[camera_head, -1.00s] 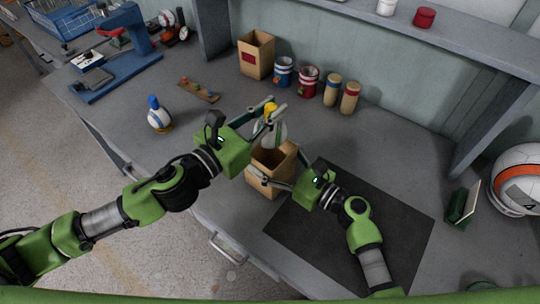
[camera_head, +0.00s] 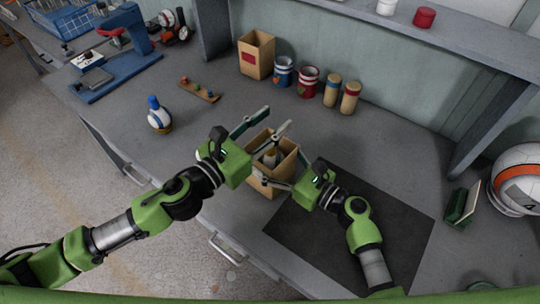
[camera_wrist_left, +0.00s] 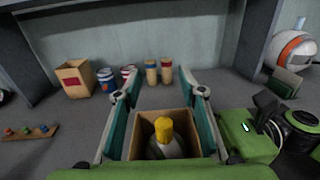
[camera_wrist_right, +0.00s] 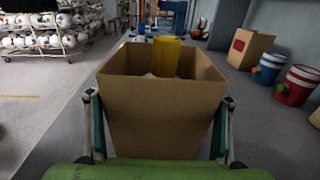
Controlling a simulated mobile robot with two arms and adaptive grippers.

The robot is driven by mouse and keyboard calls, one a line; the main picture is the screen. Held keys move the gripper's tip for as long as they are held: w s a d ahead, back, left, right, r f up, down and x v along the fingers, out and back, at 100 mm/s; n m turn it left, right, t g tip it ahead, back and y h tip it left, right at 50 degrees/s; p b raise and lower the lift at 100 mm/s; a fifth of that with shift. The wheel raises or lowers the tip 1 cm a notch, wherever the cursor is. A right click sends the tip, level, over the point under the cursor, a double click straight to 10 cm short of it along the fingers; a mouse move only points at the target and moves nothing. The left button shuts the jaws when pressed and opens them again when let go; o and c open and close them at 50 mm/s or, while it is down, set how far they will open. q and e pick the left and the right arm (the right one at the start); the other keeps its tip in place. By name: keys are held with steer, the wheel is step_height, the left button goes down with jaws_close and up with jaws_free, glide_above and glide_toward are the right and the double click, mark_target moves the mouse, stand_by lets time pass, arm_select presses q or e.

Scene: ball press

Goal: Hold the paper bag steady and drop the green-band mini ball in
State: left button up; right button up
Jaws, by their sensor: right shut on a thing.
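The brown paper bag (camera_head: 272,182) stands upright and open on the counter. A white rounded thing with a yellow top (camera_wrist_left: 164,130) is inside it; its yellow top (camera_wrist_right: 166,57) rises above the rim in the right wrist view. My right gripper (camera_wrist_right: 160,115) is shut on the bag, one finger against each side.
A blue-topped white piece (camera_head: 158,115) stands at left, near a small board with coloured knobs (camera_head: 200,90). A second box (camera_head: 257,56), striped tins (camera_head: 308,82) and two cylinders (camera_head: 350,98) line the back. A dark mat (camera_head: 400,225) lies at right.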

arm_select(q)
steer(key=shift+s+a+f, duration=0.1)
steer(key=shift+s+a, duration=0.25)
steer(key=shift+s, duration=0.05)
steer(key=v, duration=1.1)
arm_select(e)
steer(key=o, duration=1.4)
steer(key=v, duration=1.2)
